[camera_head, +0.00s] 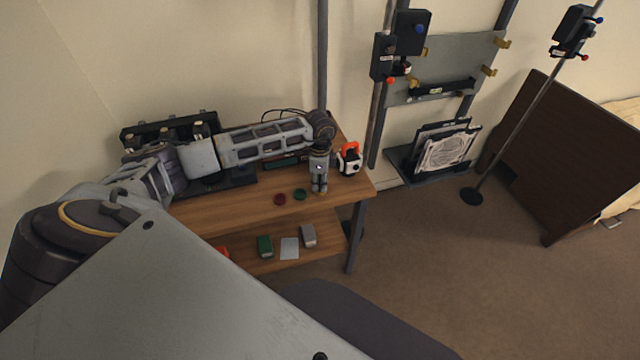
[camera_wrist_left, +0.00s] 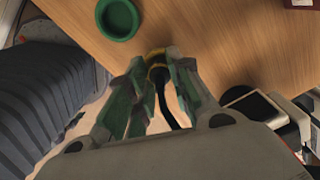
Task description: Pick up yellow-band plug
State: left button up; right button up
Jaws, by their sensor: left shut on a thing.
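The yellow-band plug (camera_wrist_left: 156,55) shows in the left wrist view between the fingertips of my left gripper (camera_wrist_left: 157,64). A yellow ring is visible at the tips, and a black cable runs back from it between the green-padded fingers. The gripper is shut on the plug, and the fingers hide part of it. In the head view my left gripper (camera_head: 319,188) points down at the front right of the wooden table, where the plug is too small to make out clearly. My right gripper is not in view.
A white and orange device (camera_head: 349,158) stands close behind on the right. The lower shelf (camera_head: 268,262) holds several small items.

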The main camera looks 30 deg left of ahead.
pick_arm(q)
jog(key=shift+r, duration=0.35)
notch_tip(320, 180, up, 8)
jog(key=shift+f, duration=0.15)
jog(key=shift+r, duration=0.65)
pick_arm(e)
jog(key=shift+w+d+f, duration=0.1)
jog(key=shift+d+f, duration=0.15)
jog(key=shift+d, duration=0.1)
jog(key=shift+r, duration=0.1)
